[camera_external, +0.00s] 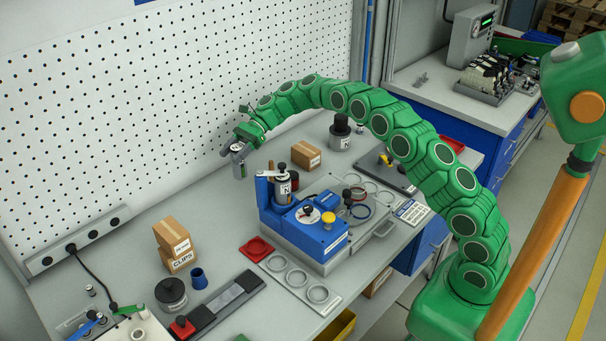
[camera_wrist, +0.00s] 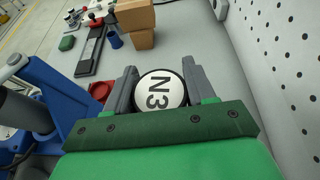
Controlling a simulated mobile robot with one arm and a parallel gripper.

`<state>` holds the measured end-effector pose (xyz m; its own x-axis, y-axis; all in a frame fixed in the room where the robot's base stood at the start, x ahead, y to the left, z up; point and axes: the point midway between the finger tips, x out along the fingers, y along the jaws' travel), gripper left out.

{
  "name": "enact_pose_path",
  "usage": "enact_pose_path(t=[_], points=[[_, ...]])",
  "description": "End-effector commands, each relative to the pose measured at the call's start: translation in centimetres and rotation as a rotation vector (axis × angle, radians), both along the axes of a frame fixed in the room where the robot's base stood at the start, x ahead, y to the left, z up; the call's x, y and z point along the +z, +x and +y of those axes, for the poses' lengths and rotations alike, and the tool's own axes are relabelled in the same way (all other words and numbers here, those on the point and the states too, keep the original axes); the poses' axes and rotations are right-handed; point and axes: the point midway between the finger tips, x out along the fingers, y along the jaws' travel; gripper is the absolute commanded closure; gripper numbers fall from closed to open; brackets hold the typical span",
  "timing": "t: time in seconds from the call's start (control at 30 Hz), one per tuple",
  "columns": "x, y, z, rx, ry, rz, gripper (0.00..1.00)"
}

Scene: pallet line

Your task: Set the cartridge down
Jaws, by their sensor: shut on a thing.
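My gripper (camera_external: 239,147) is shut on a grey cartridge (camera_external: 239,167) near the pegboard, left of the blue fixture. In the wrist view the cartridge's round white top (camera_wrist: 159,91), marked N3, sits between the two grey fingers. The cartridge looks roughly upright and seems to hang above the bench (camera_external: 222,220); its exact height is hard to judge. A red square holder (camera_external: 257,249) with a round recess lies in front of the blue fixture. A grey plate (camera_external: 318,304) with several ring seats lies beside it.
The blue fixture (camera_external: 325,243) holds another cartridge (camera_external: 284,187) marked N. Stacked cardboard boxes (camera_external: 179,263) and a blue cup (camera_external: 198,278) stand at left. Another box (camera_external: 306,156) stands behind the fixture. The pegboard (camera_external: 150,110) bounds the back. Bench between boxes and fixture is clear.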

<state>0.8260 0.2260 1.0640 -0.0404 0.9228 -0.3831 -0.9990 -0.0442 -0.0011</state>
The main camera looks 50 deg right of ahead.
Motion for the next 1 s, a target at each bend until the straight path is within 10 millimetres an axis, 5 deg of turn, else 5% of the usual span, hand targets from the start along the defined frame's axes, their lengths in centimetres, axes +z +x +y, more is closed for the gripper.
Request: enact_pose_path(t=[0.23, 0.53, 1.0], points=[[1.9, 0.0, 0.1, 0.002, 0.001, -0.001, 0.84], [9.3, 0.0, 0.0, 0.0, 0.001, -0.004, 0.84], [13.6, 0.0, 0.0, 0.001, 0.001, 0.001, 0.84]])
